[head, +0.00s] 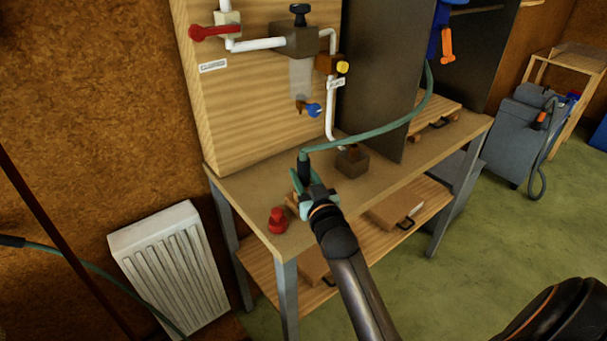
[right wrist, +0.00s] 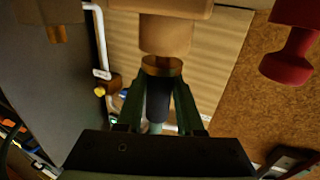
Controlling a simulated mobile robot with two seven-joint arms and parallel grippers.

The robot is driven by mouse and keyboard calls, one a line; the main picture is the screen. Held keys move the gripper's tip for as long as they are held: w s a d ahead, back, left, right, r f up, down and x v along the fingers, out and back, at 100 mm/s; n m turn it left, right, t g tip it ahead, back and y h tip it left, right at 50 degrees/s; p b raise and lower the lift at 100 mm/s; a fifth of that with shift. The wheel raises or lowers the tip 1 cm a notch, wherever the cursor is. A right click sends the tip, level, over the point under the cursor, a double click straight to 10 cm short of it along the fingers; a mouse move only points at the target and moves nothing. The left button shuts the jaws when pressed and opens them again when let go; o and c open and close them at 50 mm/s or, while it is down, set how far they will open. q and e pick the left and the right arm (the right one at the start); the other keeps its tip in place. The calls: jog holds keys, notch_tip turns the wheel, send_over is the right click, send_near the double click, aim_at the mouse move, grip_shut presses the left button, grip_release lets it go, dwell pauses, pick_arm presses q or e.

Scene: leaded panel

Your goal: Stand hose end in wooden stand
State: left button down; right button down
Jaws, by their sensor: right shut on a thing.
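My right gripper (head: 305,182) is shut on the black hose end (head: 303,168), over the near left part of the bench. The hose end is upright, with the teal hose (head: 385,132) leaving its top and arching right. In the right wrist view the gripper (right wrist: 160,100) grips the black hose end (right wrist: 158,98), whose brass tip (right wrist: 162,66) lines up with the round wooden stand (right wrist: 165,35). The tip is at the stand's top; I cannot tell whether it touches or is inside. In the head view the gripper mostly hides the stand (head: 292,203). My left gripper is not in view.
A red knob-shaped object (head: 278,220) stands left of the gripper on the bench (head: 245,190). A brown block (head: 352,161) stands behind it to the right. A pipe board (head: 250,100) and a dark upright panel (head: 385,70) rise behind. A radiator (head: 170,265) is at left.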

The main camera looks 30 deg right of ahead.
jog(key=shift+f, duration=0.45)
jog(key=shift+c, duration=2.3)
grip_release()
jog(key=shift+s, duration=0.1)
